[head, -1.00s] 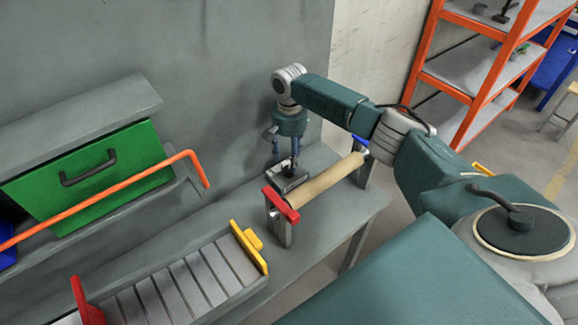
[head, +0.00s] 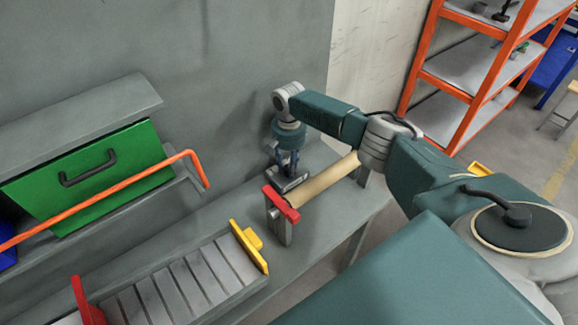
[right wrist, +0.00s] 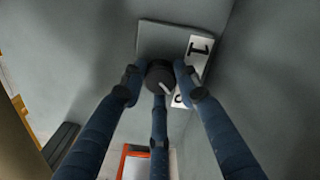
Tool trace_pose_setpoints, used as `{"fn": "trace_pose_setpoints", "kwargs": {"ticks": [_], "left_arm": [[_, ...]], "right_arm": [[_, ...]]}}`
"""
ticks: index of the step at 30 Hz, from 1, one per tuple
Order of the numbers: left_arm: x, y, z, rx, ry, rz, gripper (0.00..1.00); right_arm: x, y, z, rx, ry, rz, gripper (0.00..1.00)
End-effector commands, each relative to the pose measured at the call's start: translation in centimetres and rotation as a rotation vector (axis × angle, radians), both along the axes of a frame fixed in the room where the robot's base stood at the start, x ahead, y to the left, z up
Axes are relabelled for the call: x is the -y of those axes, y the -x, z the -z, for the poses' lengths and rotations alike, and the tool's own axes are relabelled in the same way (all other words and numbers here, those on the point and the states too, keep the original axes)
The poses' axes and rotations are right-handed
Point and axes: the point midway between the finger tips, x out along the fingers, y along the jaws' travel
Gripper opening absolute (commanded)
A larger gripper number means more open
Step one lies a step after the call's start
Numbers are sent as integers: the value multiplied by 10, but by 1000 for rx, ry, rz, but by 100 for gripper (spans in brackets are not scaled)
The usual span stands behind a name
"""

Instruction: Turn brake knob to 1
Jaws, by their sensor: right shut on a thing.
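The brake knob (right wrist: 158,76) is a dark round knob with a white pointer mark on a grey plate (right wrist: 150,38). In the right wrist view, the white label beside it reads "1" (right wrist: 199,47) at the top and "0" (right wrist: 178,99) lower down. The white mark points to the lower right, towards the "0". My right gripper (right wrist: 160,72) is shut on the knob, with blue fingers around its sides. My left gripper is not in view.
A tan roller (head: 325,180) with a red end piece (head: 281,204) stands close beside the box. A roller conveyor (head: 185,295) with a yellow stop (head: 250,246) lies at front left. A green drawer (head: 90,178) and orange bar (head: 110,192) are at left.

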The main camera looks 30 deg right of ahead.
Motion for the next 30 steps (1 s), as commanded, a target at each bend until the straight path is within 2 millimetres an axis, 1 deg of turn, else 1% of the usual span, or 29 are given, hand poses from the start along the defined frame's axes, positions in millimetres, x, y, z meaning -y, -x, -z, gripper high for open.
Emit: {"fn": "trace_pose_setpoints", "kwargs": {"ticks": [8,14,30], "left_arm": [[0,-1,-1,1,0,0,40],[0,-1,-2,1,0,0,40],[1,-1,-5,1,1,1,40]], "right_arm": [[0,-1,-1,3,-1,-37,4],[0,-1,-1,3,-2,-145,4],[0,-1,-1,3,-1,-639,4]]}}
